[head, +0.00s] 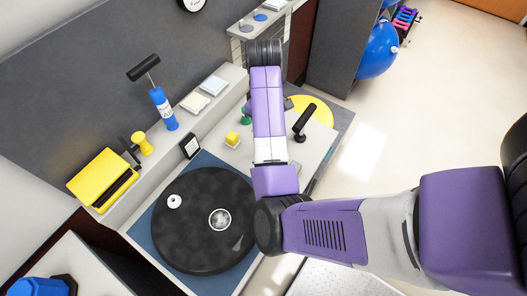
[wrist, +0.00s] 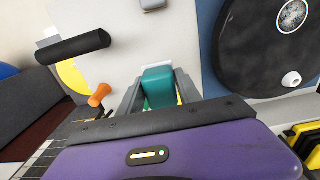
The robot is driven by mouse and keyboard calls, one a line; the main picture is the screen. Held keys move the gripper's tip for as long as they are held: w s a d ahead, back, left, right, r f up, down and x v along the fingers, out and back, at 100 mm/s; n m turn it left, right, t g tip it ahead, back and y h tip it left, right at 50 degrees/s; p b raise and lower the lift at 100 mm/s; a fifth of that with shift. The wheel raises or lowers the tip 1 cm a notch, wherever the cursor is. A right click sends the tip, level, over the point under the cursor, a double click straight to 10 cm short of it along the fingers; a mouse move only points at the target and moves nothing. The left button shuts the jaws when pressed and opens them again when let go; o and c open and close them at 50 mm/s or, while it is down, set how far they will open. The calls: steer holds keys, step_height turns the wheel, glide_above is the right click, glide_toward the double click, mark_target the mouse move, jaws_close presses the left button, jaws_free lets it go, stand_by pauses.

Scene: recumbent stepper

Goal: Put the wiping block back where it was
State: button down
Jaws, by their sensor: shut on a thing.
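The wiping block appears to be the teal-green block (wrist: 159,88) between the two grey fingers of my gripper (wrist: 158,78) in the wrist view. The fingers are shut on its sides. In the head view only a small green part of the block (head: 246,121) shows beside my purple arm, and the arm hides most of the gripper. I cannot tell whether the held block touches the counter.
A black round disc (head: 187,227) lies on a blue mat (head: 141,232) at front left. A black-handled roller (head: 304,122) and a yellow disc (head: 318,107) are to the right. A small dark-framed card (head: 190,146) stands by the ledge.

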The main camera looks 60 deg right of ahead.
steer(key=f, duration=0.2)
steer(key=f+b, duration=0.1)
steer(key=shift+s+a+f, duration=0.3)
steer(key=shift+s, duration=0.1)
steer(key=f+b, duration=0.4)
steer(key=f, duration=0.1)
steer(key=shift+w+a, duration=0.1)
steer(key=shift+a, duration=0.1)
steer(key=shift+f, duration=2.6)
steer(key=c, duration=0.8)
jaws_free()
steer(key=shift+f, duration=0.15)
